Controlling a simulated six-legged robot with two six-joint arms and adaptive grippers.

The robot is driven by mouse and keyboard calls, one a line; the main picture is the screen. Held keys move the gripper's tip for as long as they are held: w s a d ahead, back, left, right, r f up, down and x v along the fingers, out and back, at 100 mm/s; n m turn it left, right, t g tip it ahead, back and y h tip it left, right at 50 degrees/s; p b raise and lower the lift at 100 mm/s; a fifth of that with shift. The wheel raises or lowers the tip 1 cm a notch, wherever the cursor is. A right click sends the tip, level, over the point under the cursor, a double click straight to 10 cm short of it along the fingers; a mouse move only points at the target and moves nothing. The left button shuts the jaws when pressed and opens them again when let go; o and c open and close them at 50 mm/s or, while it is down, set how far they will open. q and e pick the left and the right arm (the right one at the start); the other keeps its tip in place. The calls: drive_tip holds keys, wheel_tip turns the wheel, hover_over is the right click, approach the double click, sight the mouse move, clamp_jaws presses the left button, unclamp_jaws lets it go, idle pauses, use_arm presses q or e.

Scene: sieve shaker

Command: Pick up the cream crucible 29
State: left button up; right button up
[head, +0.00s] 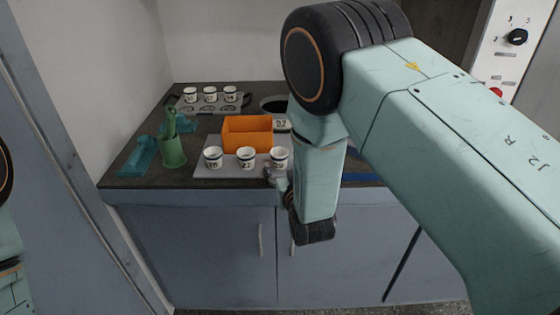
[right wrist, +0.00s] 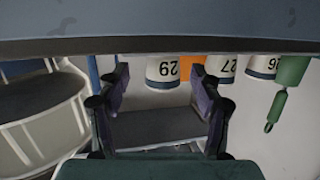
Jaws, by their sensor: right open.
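The cream crucible 29 (head: 279,157) stands upright at the right end of a front row of crucibles on a grey tray (head: 215,171). It has a dark band at its rim. In the right wrist view, crucible 29 (right wrist: 163,70) appears upside down, beyond and between the two finger tips. My right gripper (head: 277,178) is at the counter's front edge, just in front of crucible 29. In its wrist view the gripper (right wrist: 160,78) is open, with nothing held between its fingers. My left gripper is out of view; only a piece of my left arm shows.
Crucible 27 (head: 246,158) and another crucible (head: 213,158) stand left of it. An orange box (head: 247,134) is behind the row. Several crucibles sit on a rack (head: 208,107) at the back. My right arm hides the counter's right part.

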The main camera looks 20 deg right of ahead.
sight(281, 164)
drive_tip(key=x, duration=0.3)
drive_tip(key=shift+w+a+f+b, duration=0.1)
drive_tip(key=shift+w+a+b, duration=0.2)
drive_tip(key=shift+w+b, duration=0.15)
drive_tip(key=shift+w+d, duration=0.15)
drive_tip(key=shift+w, duration=0.05)
drive_tip(key=shift+w, duration=0.15)
